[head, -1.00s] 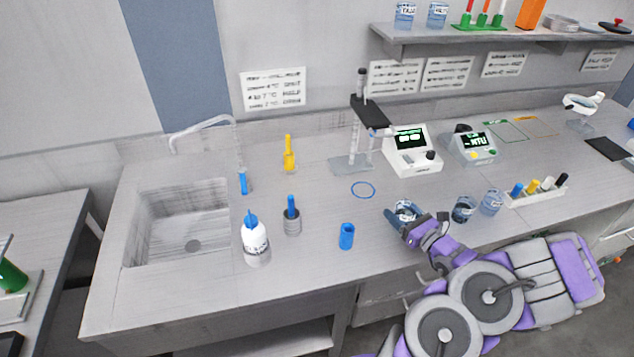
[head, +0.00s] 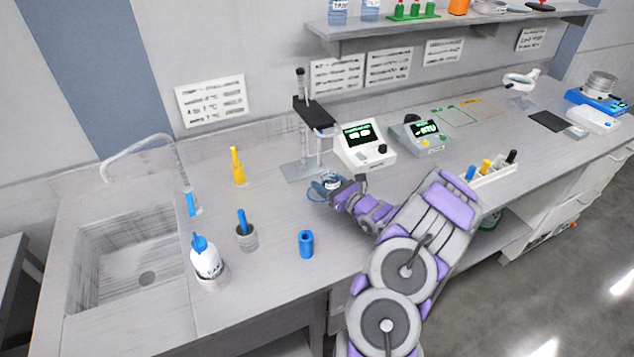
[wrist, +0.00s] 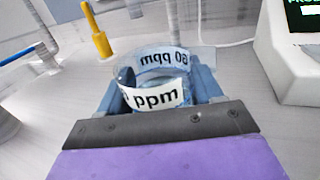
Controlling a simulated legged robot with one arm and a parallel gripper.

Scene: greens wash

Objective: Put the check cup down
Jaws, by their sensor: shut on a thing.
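The check cup (head: 331,180) is a small clear cup with a white band label; "ppm" is readable on it in the wrist view (wrist: 155,97). My gripper (head: 326,187) is shut around the cup, with a blue finger on each side of it in the wrist view (wrist: 158,84). The cup looks upright, just in front of the probe stand (head: 301,172) and left of the white meter (head: 362,147). I cannot tell whether its base touches the counter. The blue ring mark on the counter is largely hidden by my gripper and the cup.
A blue cylinder (head: 306,244), a grey holder (head: 247,238) with a blue-topped item and a white squeeze bottle (head: 207,260) stand left of my arm. The sink (head: 130,255) is far left. A second meter (head: 421,137) stands right.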

